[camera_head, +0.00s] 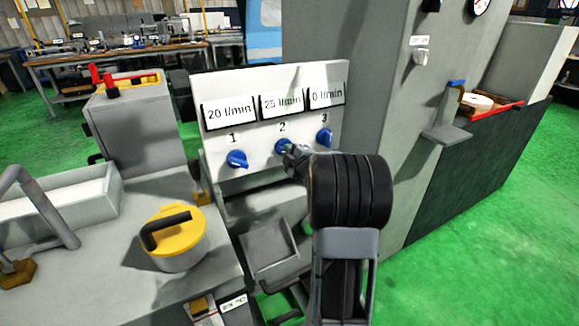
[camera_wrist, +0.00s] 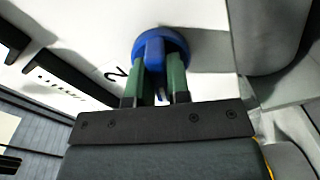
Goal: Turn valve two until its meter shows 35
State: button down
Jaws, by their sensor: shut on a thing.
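Valve two is a blue knob (camera_head: 282,146) under the number 2 on the white panel (camera_head: 262,170). Its meter (camera_head: 281,103) reads 25 l/min. My gripper (camera_head: 292,151) is at this knob in the head view and partly covers it. In the wrist view the green fingers of my gripper (camera_wrist: 164,80) stand on both sides of the raised grip of the blue knob (camera_wrist: 160,45) and are shut on it. The grip's far end is hidden between the fingers.
Valve one (camera_head: 237,159) is left of valve two, its meter (camera_head: 229,111) at 20 l/min. Valve three (camera_head: 325,138) is close on the right, its meter (camera_head: 326,96) at 0 l/min. A yellow-lidded pot (camera_head: 180,240) stands at front left.

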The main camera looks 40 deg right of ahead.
jog(key=n+b, duration=0.1)
jog(key=b, duration=0.1)
jog(key=n+b, duration=0.3)
jog(key=b, duration=0.1)
jog(key=shift+f+n, duration=0.3)
jog(key=n+b, duration=0.3)
jog(key=b, duration=0.1)
jog(key=shift+r, duration=0.2)
jog(key=shift+r+n+b, duration=0.1)
jog(key=shift+n+b, duration=0.7)
jog(key=shift+r, duration=0.1)
jog(key=c, duration=1.1)
grip_release()
